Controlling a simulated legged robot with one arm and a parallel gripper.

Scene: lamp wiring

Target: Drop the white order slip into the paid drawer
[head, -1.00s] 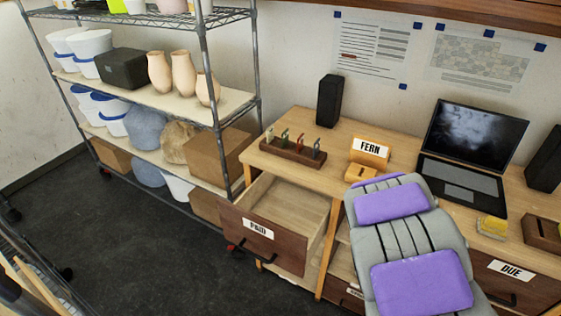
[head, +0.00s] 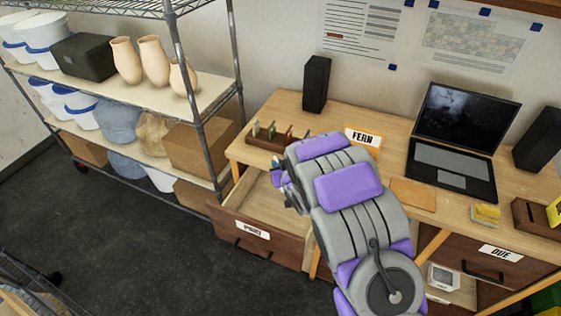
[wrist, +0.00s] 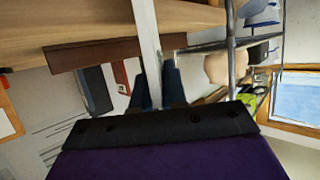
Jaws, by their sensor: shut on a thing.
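The paid drawer (head: 240,236) is pulled open at the left end of the desk, its pale interior partly visible; its label looks blurred. My gripper (head: 282,178) is at the end of my arm, at the left, near the open drawer and the small card rack, mostly hidden behind my arm links in the head view. In the wrist view, my gripper's dark fingers (wrist: 157,85) are shut on a thin white slip (wrist: 145,28), a long strip extending up past them. The slip is hidden in the head view.
A brown rack (head: 285,140) with several coloured cards stands on the desk behind the drawer. Nearby are a FERN sign (head: 363,138), a black speaker (head: 315,83) and a laptop (head: 462,140). A metal shelf (head: 200,120) stands close left. The DUE drawer (head: 480,262) is at right.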

